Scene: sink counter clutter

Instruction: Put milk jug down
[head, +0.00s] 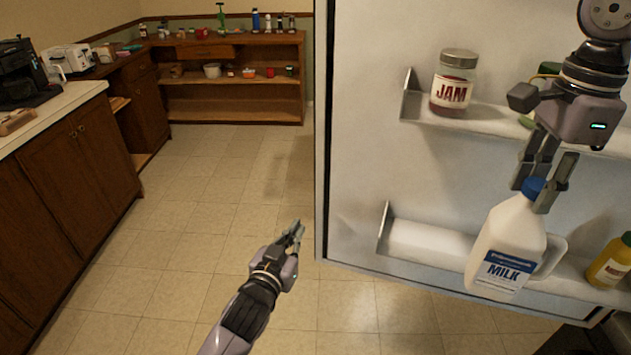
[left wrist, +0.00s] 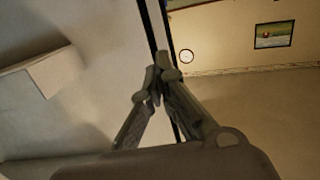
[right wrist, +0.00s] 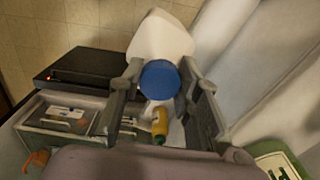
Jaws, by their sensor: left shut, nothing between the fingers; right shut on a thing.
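The milk jug (head: 503,245) is white with a blue cap (head: 532,188) and a blue label, and hangs slightly tilted at the lower door shelf (head: 430,242). My right gripper (head: 540,185) is shut on its cap from above. In the right wrist view the cap (right wrist: 160,79) sits between the fingers, with the white jug body (right wrist: 160,38) beyond. I cannot tell whether the jug's base touches the shelf. My left gripper (head: 297,232) is shut and empty, left of the door's lower edge; its fingertips (left wrist: 155,80) meet in the left wrist view.
A jam jar (head: 454,82) stands on the upper door shelf (head: 460,128). A yellow bottle (head: 609,262) stands on the lower shelf, right of the jug. The tiled floor (head: 215,230) is clear to the left. A counter (head: 50,115) with appliances lines the left wall.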

